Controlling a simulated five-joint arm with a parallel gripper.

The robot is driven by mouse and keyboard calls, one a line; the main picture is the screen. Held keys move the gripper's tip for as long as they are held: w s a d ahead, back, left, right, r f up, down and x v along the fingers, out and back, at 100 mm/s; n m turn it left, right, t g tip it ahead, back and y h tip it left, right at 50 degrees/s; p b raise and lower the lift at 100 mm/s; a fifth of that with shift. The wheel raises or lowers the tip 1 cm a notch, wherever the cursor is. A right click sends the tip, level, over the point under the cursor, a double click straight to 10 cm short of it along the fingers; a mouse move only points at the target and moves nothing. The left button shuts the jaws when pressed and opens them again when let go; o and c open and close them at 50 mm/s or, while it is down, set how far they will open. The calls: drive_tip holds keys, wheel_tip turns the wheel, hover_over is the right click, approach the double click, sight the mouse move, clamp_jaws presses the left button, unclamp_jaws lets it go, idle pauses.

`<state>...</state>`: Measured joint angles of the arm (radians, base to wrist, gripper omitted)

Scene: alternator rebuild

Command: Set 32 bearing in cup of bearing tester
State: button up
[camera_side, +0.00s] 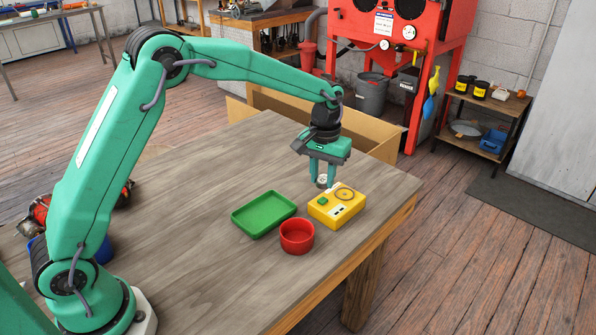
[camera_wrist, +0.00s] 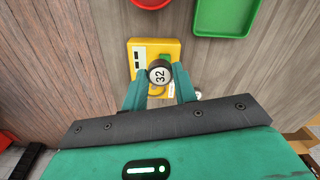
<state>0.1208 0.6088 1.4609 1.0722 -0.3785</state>
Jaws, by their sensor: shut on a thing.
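My gripper (camera_side: 322,180) is shut on a small round bearing (camera_side: 322,181) and holds it above the wooden table. In the wrist view my gripper (camera_wrist: 159,78) has the bearing (camera_wrist: 158,72) between its fingertips, and its dark face shows a white disc marked 32. The yellow bearing tester (camera_side: 325,212) stands on the table just below and beside my gripper. Its round cup (camera_side: 345,194) is on its top, right of the fingers in the side view. In the wrist view the bearing and fingers partly cover the tester (camera_wrist: 134,47) and its cup.
A green tray (camera_side: 236,222) and a red bowl (camera_side: 297,248) stand close left of the tester. A cardboard box (camera_side: 385,150) is behind the table's far edge. In the wrist view a small pale thing (camera_wrist: 197,95) lies beside the right finger. The table's left middle is clear.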

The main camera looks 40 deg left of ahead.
drive_tip(key=shift+w, duration=0.15)
drive_tip(key=w+d+m, duration=0.1)
drive_tip(key=w, duration=0.7)
idle(0.5)
hover_over(344, 194)
drive_tip(key=shift+d+f, duration=0.1)
drive_tip(key=shift+f, duration=2.3)
drive_tip(key=shift+f, duration=1.05)
idle(1.2)
drive_tip(key=o, duration=1)
drive_tip(key=shift+o, duration=0.2)
drive_tip(key=shift+r, duration=0.15)
wheel_tip(344, 194, up, 8)
idle(0.9)
